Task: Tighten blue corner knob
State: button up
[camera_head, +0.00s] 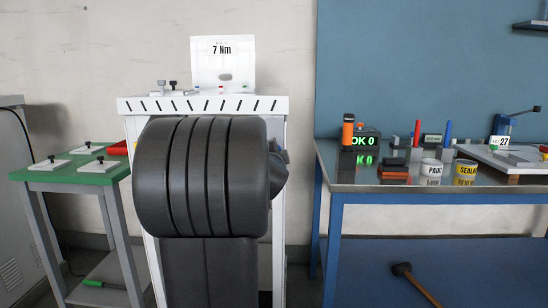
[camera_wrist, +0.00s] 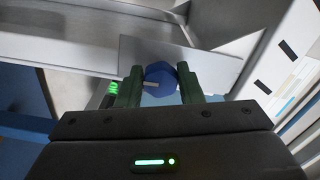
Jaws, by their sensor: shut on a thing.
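The blue knob (camera_wrist: 158,74) is faceted, with a small pale mark on its side. It sits between the two dark green fingers of my gripper (camera_wrist: 160,80) in the wrist view. The fingers are closed against it on both sides. A grey plate (camera_wrist: 215,68) lies just behind the knob. What lies under the knob is hidden by it and the fingers. In the head view, my large dark arm link covers the middle of the white station (camera_head: 125,105), and neither my gripper nor the held knob can be made out.
A white sign reading 7 Nm (camera_head: 222,52) stands on the station. A green-topped table (camera_head: 70,176) with several black-knobbed white plates is at left. A metal-topped bench (camera_head: 345,178) with cans, markers and a lit OK 0 display (camera_head: 362,140) is at right. A mallet (camera_head: 403,269) lies below.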

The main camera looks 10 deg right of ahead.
dwell(0.4)
jog(key=o, duration=1)
jog(key=shift+c, duration=0.2)
jog(key=shift+s, duration=0.1)
jog(key=p+v, duration=0.1)
jog(key=v, duration=1.2)
jog(key=shift+s, duration=0.3)
jog(key=shift+a, duration=0.1)
jog(key=b+x, duration=0.1)
jog(key=x, duration=1.3)
